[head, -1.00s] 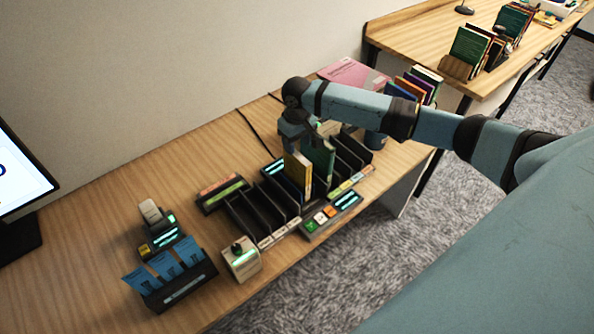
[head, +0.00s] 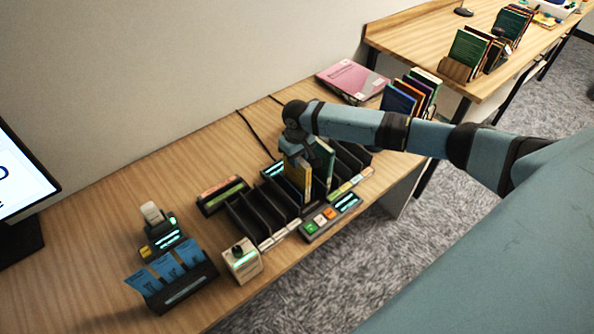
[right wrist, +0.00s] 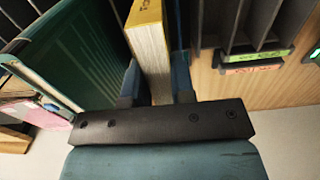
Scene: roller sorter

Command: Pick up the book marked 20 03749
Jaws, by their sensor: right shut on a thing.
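A yellow book (head: 306,184) with pale page edges stands in the black slotted sorter (head: 240,217). It also shows in the right wrist view (right wrist: 149,38). My right gripper (head: 298,158) is at the book's top, one finger on each side; the fingers show in the right wrist view (right wrist: 157,85) closed against it. A dark green book (head: 324,162) stands just beside it, outside the fingers, and also shows in the right wrist view (right wrist: 75,55). I cannot read the number 20 03749 on either book. My left gripper is not in view.
A control panel with lit display (head: 331,216) lies before the sorter. A device with a knob (head: 242,262) and a black holder with blue cards (head: 183,289) stand left. Several upright books (head: 410,95) and a pink book (head: 350,79) are behind right.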

